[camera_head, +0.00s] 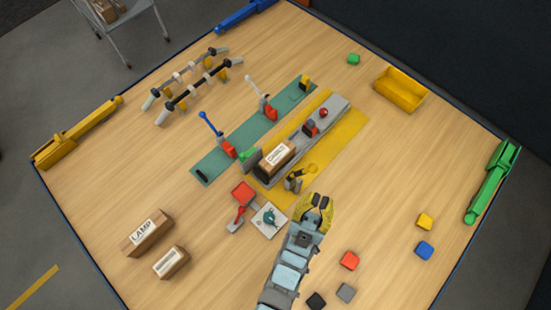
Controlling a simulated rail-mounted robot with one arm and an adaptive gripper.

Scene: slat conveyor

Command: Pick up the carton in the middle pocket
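A brown carton (277,159) with a white label on top lies on the grey slat conveyor (334,108), near its lower-left end. A dark upright piece with red (311,128) stands on the conveyor above and right of the carton. A small red round object (323,112) is farther up the conveyor. My gripper (321,201), with yellow fingers, is below and right of the carton, apart from it. No object shows in it. The view is too small to tell how far its fingers are apart. The pocket edges are hard to make out.
A black-and-yellow fixture (294,181) stands between my gripper and the carton. A red-and-grey device (269,219) is left of my gripper. Two cartons, one marked LAMP (146,232), lie lower left. A yellow bin (400,90) is upper right. Several coloured blocks lie lower right.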

